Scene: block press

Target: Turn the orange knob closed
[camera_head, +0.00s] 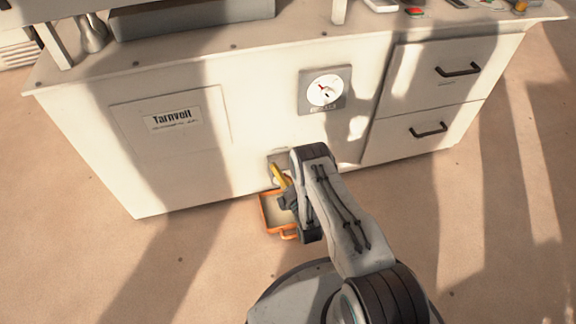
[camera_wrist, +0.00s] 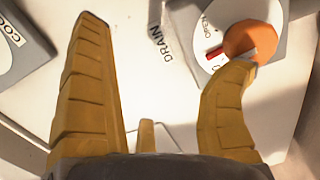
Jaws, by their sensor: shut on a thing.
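The orange knob (camera_wrist: 252,40) is at the upper right of the wrist view, on a round white dial with the word OPEN and a red mark. A DRAIN label is beside it. My gripper (camera_wrist: 168,45) has yellow fingers; the right one is bent, its tip at the knob's lower edge. The left finger stands well apart from the knob in this picture. I take the gripper as shut on the knob, though the far side of the grip is not clear. In the head view my gripper (camera_head: 279,177) is low at the cabinet front; the knob is hidden there.
An orange-rimmed tray (camera_head: 266,222) is on the floor below my gripper. The white cabinet (camera_head: 250,125) carries a gauge (camera_head: 325,90) and two drawers with dark handles (camera_head: 430,130) on the right. A COOL plate (camera_wrist: 18,45) is at the wrist view's left. Open floor lies left.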

